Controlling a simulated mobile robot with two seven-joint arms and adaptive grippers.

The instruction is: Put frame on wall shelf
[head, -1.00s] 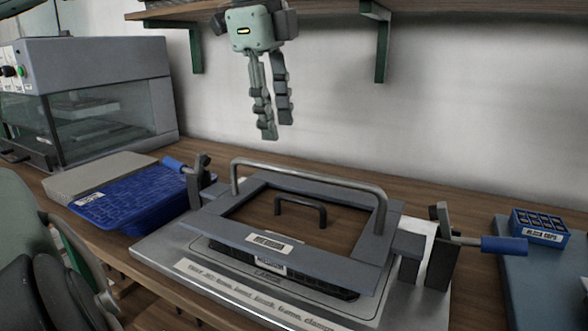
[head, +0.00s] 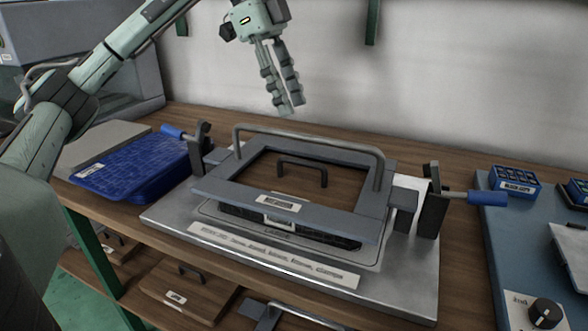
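The grey rectangular frame (head: 222,187) lies on a metal base plate (head: 420,285) on the bench, with a label on its front bar. A long metal handle (head: 300,134) arches over its back side. Side clamps with blue grips, a left clamp (head: 196,150) and a right clamp (head: 433,205), stand beside it. My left gripper (head: 290,108) points down above and behind the frame, empty, its fingers apart. My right gripper is out of view. Of the wall shelf, only green brackets (head: 373,22) show at the top edge; its board is out of view.
A blue tray (head: 130,172) lies left of the base plate. A blue cup box (head: 515,182) and a panel with a black knob (head: 546,312) are at the right. Lower shelf boards with handles (head: 180,290) show below the bench edge.

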